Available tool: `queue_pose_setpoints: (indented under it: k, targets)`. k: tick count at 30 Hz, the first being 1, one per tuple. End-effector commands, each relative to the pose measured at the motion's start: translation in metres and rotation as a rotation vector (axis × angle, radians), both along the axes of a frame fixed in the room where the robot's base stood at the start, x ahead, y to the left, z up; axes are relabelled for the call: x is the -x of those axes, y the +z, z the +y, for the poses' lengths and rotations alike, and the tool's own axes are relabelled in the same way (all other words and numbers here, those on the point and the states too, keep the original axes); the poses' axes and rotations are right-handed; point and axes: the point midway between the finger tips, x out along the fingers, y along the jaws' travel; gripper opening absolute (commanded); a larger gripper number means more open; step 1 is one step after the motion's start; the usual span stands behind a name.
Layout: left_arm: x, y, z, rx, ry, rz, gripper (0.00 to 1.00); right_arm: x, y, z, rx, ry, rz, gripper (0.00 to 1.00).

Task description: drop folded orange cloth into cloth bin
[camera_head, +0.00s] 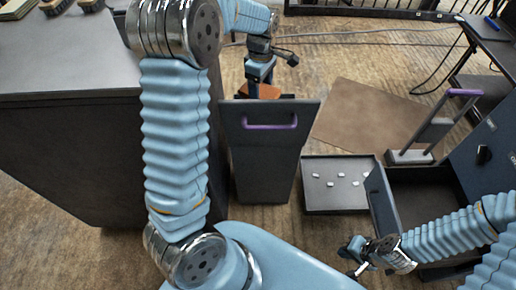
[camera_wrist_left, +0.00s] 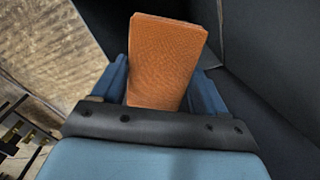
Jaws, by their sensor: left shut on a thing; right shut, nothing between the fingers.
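My left gripper (camera_head: 262,82) is shut on the folded orange cloth (camera_head: 268,91), just beyond the top edge of a tall dark bin (camera_head: 265,170) with a purple handle. I take this to be the cloth bin. In the left wrist view the cloth (camera_wrist_left: 165,62) stands up between the blue fingers (camera_wrist_left: 160,85), with dark walls (camera_wrist_left: 270,60) above and to the right and floor to the left. The cloth's lower part in the head view is hidden by the bin's panel. My right gripper (camera_head: 354,258) is shut and empty at the lower right.
A dark cabinet (camera_head: 70,150) stands left of the bin. A shallow tray (camera_head: 335,205) with several white pieces lies to its right. Further right are an open dark box (camera_head: 425,190) and a purple-topped upright handle (camera_head: 435,130). A brown mat (camera_head: 370,115) lies on the floor behind.

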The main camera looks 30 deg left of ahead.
Motion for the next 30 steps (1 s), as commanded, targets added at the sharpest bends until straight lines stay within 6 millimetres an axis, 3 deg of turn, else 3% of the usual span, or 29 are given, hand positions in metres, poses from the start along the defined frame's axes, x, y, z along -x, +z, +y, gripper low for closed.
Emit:
queue_pose_setpoints:
  k: [12, 23, 24, 29, 30]
  targets:
    - [0.000, -0.048, 0.000, 0.000, 0.000, 0.002, 0.44, 0.000, 0.000, 0.000, 0.000, -0.002, 0.001, 0.00]
    - [0.000, -0.055, 0.000, 0.000, 0.001, 0.002, 0.44, 0.000, 0.000, 0.000, 0.000, -0.002, 0.001, 0.00]
    - [0.000, -0.055, 0.000, 0.000, 0.001, 0.002, 0.75, 0.000, 0.000, 0.000, 0.000, -0.002, 0.001, 0.00]
    - [0.000, -0.055, 0.000, 0.000, 0.001, 0.002, 0.99, 0.000, 0.000, 0.000, 0.000, -0.003, 0.001, 0.00]
    - [0.000, -0.055, 0.000, 0.000, 0.001, 0.002, 1.00, 0.000, 0.000, 0.000, 0.000, -0.003, 0.001, 0.00]
